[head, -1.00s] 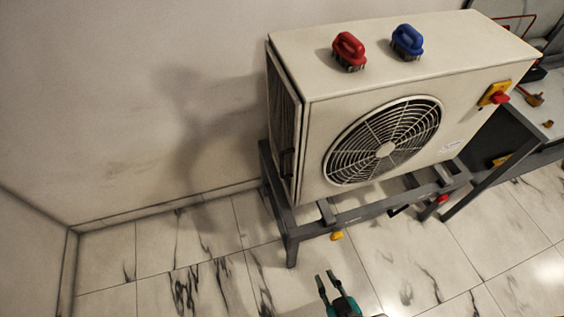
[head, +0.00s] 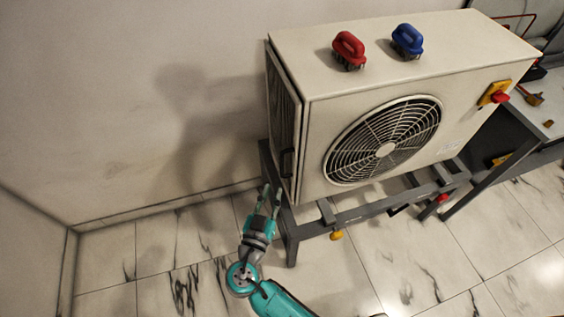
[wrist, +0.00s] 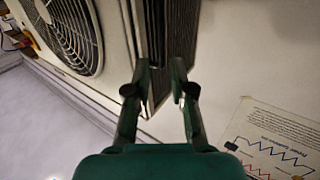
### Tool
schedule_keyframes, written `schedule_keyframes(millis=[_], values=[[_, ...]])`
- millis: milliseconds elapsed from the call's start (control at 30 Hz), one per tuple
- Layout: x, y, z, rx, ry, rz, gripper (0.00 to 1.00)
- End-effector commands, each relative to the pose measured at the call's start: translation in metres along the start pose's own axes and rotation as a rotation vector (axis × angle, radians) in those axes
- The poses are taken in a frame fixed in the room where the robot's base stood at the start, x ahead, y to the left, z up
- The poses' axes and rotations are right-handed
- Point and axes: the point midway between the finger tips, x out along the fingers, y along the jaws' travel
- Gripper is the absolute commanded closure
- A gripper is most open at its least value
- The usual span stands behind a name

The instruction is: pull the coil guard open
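The coil guard (head: 284,118) is a pale-framed panel with dark slats on the left end of the white outdoor unit (head: 330,100). It stands close against the unit. A dark handle (head: 287,162) sits low on it. In the wrist view the dark slats (wrist: 178,28) show ahead, beyond my fingertips. My gripper (head: 271,190) is just below and left of the handle in the head view. In the wrist view my gripper (wrist: 160,80) has its two fingers apart with a gap between them. I cannot tell whether either finger touches the guard.
The unit stands on a grey metal frame (head: 291,240). A wall poster (wrist: 270,140) is at right in the wrist view. Floor at left is clear.

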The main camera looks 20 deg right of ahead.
Motion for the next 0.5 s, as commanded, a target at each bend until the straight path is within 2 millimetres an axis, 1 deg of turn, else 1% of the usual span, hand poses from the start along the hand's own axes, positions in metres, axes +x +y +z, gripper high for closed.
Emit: schedule_keyframes(millis=[133, 233, 500], values=[[0.006, -0.002, -0.003, 0.008, 0.009, 0.009, 0.77], [0.017, -0.001, -0.003, 0.008, 0.009, 0.011, 0.77], [0.064, -0.001, -0.004, 0.008, 0.008, 0.01, 0.77]])
